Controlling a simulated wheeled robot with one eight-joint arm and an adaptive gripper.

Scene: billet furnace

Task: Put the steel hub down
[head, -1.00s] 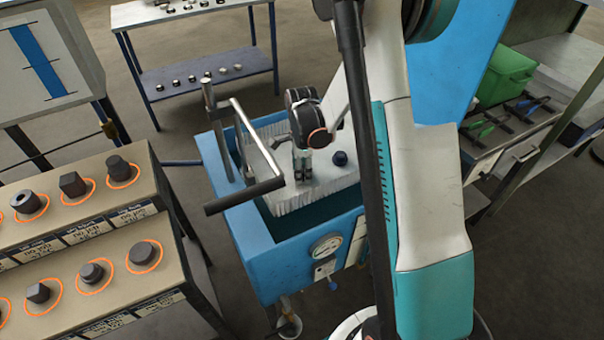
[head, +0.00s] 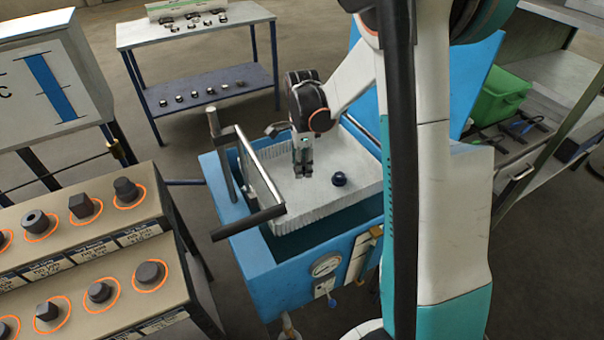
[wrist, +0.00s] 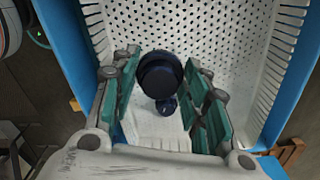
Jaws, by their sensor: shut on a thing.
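My gripper (head: 302,172) is over the white perforated basket (head: 285,226) in the blue tank (head: 240,255). In the wrist view, its two green-padded fingers (wrist: 160,80) are on either side of a dark round piece, which looks like the steel hub (wrist: 160,70). In the head view the dark fingertips mostly hide the held piece. A small dark blue round piece (head: 339,179) sits on the basket floor, right of my gripper. A similar small piece (wrist: 166,106) shows below the hub in the wrist view.
A stepped rack (head: 95,255) with dark parts in orange rings is at left. A table (head: 195,32) with small parts is behind. A green bin (head: 495,98) stands at right. The basket floor is mostly clear.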

